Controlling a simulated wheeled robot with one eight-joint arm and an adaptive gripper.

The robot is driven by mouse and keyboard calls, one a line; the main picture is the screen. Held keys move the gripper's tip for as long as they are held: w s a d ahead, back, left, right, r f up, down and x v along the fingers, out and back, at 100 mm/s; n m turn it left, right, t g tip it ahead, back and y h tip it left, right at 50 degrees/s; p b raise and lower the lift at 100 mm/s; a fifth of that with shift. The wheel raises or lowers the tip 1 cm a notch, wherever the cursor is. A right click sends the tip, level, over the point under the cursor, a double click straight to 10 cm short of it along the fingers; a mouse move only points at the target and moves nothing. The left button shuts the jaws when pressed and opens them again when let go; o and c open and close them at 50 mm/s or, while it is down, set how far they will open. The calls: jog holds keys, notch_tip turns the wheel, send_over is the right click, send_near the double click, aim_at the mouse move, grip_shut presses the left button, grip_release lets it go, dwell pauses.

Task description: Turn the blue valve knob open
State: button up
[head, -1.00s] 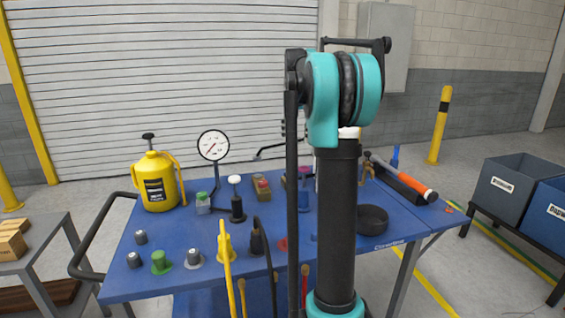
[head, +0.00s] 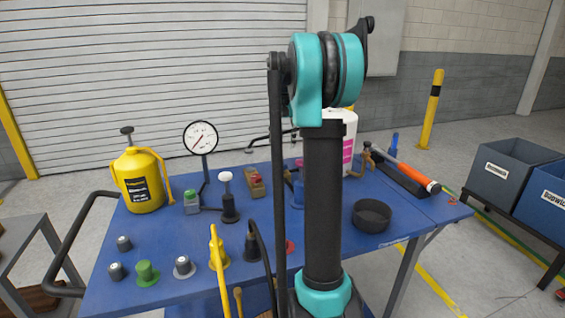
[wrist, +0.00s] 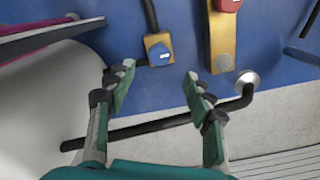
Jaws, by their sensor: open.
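The blue valve knob (wrist: 158,53) sits on a small brass block (wrist: 153,39) with a dark pipe leading into it, on the blue table top, in the wrist view. My gripper (wrist: 158,77) is open, with its two green-padded fingers apart. In the picture the knob lies just beyond the gap between the fingertips, nearer the left one. Nothing is between the fingers. I cannot tell how far the fingertips are above the knob. In the head view my arm blocks the gripper, and I cannot make out the valve knob there.
A brass block (wrist: 222,50) with a red knob (wrist: 228,4) stands right of the valve. A dark bent pipe (wrist: 160,127) runs below the fingers. A white container (head: 349,135) stands behind my arm. A gauge (head: 201,138) and yellow can (head: 140,180) are left.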

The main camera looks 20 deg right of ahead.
aim_at(283, 164)
notch_tip(283, 164, down, 8)
jog(key=shift+f, duration=0.25)
jog(key=shift+c, duration=0.4)
jog(key=c, duration=1.1)
